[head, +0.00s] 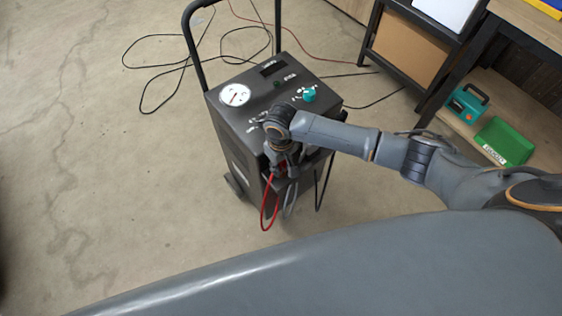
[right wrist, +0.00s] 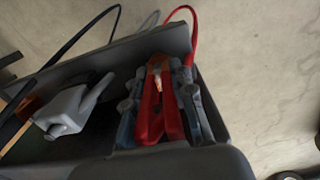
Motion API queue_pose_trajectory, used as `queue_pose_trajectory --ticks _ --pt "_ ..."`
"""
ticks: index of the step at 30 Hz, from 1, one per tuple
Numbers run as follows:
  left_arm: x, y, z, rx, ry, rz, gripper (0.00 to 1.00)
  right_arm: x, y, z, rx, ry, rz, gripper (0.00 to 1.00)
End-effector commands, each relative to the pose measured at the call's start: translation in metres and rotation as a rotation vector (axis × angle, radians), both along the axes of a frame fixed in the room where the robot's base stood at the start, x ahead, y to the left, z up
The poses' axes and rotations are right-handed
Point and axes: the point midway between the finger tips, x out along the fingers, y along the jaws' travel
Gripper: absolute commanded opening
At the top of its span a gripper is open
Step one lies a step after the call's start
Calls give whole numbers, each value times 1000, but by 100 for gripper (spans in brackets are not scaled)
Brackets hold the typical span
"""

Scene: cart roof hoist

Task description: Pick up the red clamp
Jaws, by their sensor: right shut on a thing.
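The red clamp (right wrist: 151,112) shows in the right wrist view, with red handles and a copper-coloured part near its pivot. A red cable (right wrist: 192,22) runs up from it. My right gripper (right wrist: 165,108) has its fingers on either side of the clamp and is shut on it. The clamp is still at the tray on the front of the dark charger cart (head: 250,118). In the head view my right gripper (head: 283,165) is at that tray, and it mostly hides the clamp; the red cable (head: 265,205) loops down below. My left gripper is not in view.
A grey clamp (right wrist: 68,108) lies in the tray (right wrist: 110,62) to the left of the red one. A shelf unit with a green bin (head: 505,142) and a teal case (head: 466,103) stands at right. Cables lie on the floor behind the cart. The floor at left is clear.

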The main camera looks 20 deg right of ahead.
Motion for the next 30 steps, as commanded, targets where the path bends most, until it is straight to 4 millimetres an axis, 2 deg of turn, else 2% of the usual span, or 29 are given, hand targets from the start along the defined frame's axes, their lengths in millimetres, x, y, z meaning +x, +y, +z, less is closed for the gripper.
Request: queue_pose_trajectory --ticks 11,14,19,23,27,30 --pt "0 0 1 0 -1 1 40 0 0 3 0 0 -1 0" --pt "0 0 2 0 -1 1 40 1 0 11 1 -2 -1 0" --pt "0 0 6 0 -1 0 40 0 -1 36 1 -2 0 0" --pt "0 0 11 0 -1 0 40 -20 -15 61 0 -1 1 0" --pt "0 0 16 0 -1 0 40 -44 -30 95 -2 -2 2 0" --pt "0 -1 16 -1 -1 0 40 -68 -45 104 -2 2 1 0"
